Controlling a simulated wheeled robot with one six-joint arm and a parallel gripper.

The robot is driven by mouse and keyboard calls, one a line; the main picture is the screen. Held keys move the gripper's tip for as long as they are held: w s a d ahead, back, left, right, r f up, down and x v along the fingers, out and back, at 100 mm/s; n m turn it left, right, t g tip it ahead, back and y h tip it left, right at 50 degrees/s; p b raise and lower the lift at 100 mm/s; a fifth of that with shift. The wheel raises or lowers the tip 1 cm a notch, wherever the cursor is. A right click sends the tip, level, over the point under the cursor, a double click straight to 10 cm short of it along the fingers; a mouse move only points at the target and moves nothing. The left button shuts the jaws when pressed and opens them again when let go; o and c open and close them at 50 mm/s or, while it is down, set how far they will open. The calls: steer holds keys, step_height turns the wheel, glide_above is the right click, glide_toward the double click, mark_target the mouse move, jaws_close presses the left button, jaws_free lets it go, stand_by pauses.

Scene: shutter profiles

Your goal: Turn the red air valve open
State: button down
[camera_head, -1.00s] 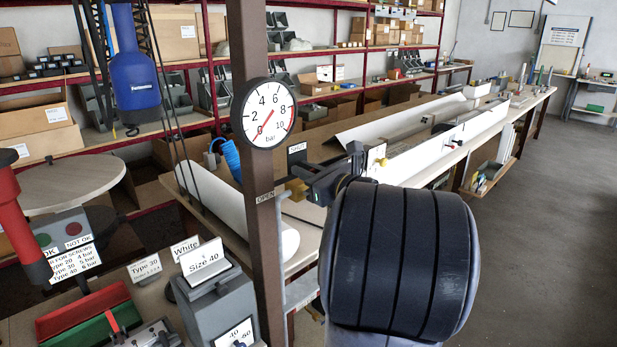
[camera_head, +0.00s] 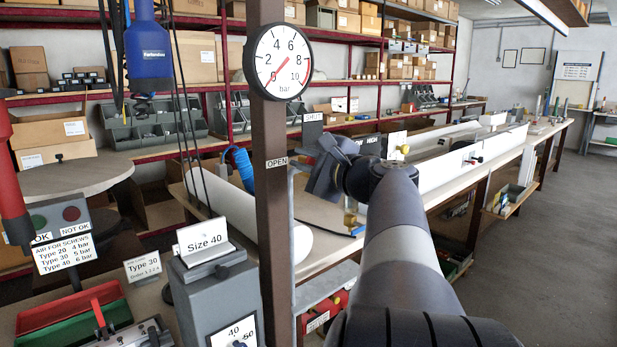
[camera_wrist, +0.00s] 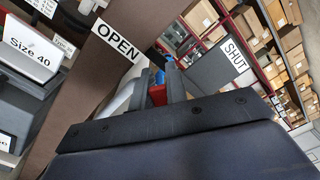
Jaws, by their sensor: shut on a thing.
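The red air valve shows as a small red patch (camera_wrist: 158,95) between the two fingers of my gripper (camera_wrist: 157,86) in the wrist view. My gripper is shut on it, and the fingers hide most of its shape. In the head view my gripper (camera_head: 318,178) is just right of the brown post, and the valve is hidden behind it. An OPEN label (camera_head: 277,162) is on the post, left of my gripper. A SHUT label (camera_head: 312,117) is above it. The round gauge (camera_head: 277,62) on the post has its red needle near 0 bar.
The brown post (camera_head: 270,205) stands close left of my gripper. A blue coiled hose (camera_head: 241,168) is behind the post. A grey Size 40 box (camera_head: 212,285) stands at front left. The long bench with white profiles (camera_head: 500,145) runs to the back right. The floor at right is clear.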

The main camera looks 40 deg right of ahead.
steer(key=f+n+b, duration=0.1)
steer(key=n+b, duration=0.2)
steer(key=b, duration=0.1)
steer(key=a+f+n+b, duration=0.1)
steer(key=f+n+b, duration=0.1)
steer(key=b, duration=0.1)
steer(key=shift+f+n+b, duration=0.2)
steer(key=shift+n+b, duration=0.2)
steer(key=shift+d, duration=0.1)
steer(key=c, duration=1.4)
jaws_free()
steer(key=s, duration=1)
steer(key=shift+s+d, duration=0.4)
